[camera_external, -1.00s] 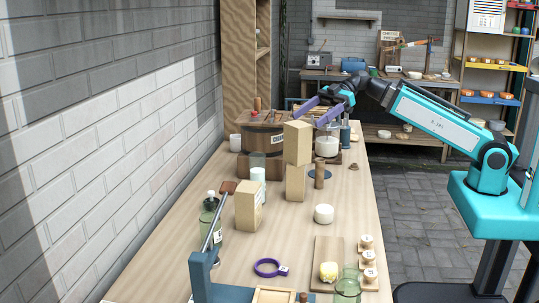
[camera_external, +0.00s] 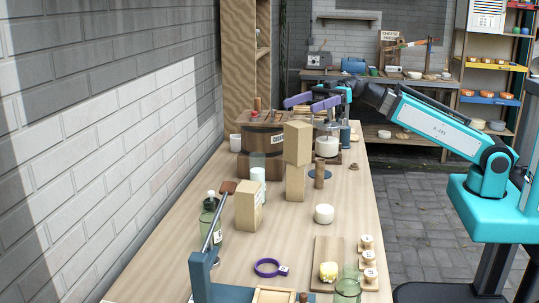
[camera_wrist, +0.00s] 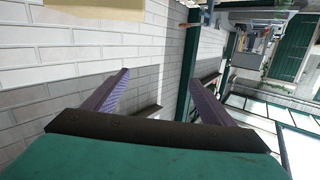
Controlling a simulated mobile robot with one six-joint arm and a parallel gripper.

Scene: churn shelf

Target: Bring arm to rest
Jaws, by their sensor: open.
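My gripper (camera_external: 312,102) has two purple fingers, spread apart with nothing between them. It is raised above the far end of the wooden table, pointing left, near the wooden churn tub (camera_external: 262,138) and the glass jar with white contents (camera_external: 327,146). In the wrist view my gripper (camera_wrist: 158,80) also shows open and empty, with brick wall and part of the room beyond it. My arm reaches in from the right, clear of the tabletop.
The table (camera_external: 292,228) carries stacked wooden blocks (camera_external: 297,143), another block (camera_external: 248,206), a green bottle (camera_external: 209,218), a white cup (camera_external: 324,214), a purple ring (camera_external: 267,267) and a cutting board (camera_external: 328,250). A brick wall (camera_external: 100,150) borders the left. Shelves (camera_external: 492,98) stand at back right.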

